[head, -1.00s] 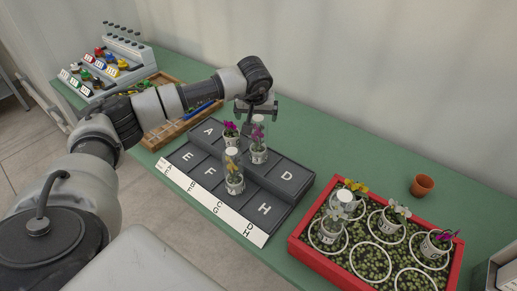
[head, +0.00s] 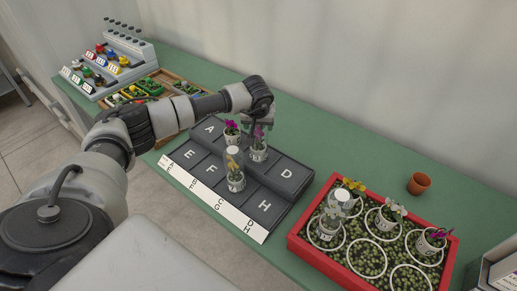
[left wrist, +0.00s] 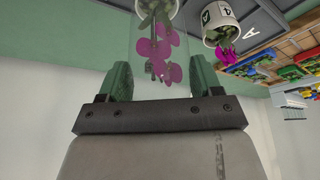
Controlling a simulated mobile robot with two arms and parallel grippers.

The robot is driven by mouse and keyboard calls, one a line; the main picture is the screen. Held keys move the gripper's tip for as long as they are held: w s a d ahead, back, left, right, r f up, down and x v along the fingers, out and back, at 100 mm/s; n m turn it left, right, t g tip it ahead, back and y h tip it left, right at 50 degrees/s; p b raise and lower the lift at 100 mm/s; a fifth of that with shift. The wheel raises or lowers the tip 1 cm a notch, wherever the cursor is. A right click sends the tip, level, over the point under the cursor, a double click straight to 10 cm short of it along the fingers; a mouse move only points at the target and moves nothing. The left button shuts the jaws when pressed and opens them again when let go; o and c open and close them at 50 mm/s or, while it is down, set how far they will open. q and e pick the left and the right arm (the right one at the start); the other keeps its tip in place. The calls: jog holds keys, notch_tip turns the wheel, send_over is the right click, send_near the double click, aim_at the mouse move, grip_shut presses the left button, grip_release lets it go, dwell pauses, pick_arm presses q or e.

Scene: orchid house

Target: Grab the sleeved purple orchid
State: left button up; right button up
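The sleeved purple orchid (head: 258,150) stands upright in a white pot in a clear sleeve on the stepped dark tray (head: 289,177). In the left wrist view its purple blooms (left wrist: 158,55) hang between the two fingers. My left gripper (head: 258,122) is above it, pointing down, with its fingers apart on either side of the sleeve's upper part. I cannot tell whether a finger touches the sleeve. A second purple orchid (head: 231,131), with no sleeve visible, stands just to its left and shows in the left wrist view (left wrist: 222,35). My right gripper is out of view.
A red-rimmed box (head: 345,272) at the right holds several orchids among white rings. A terracotta pot (head: 419,184) stands behind it. A wooden tray (head: 170,75) and a label rack (head: 125,58) are at the left.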

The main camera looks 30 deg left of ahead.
pick_arm(q)
jog(key=c, duration=0.5)
jog(key=shift+r, duration=0.15)
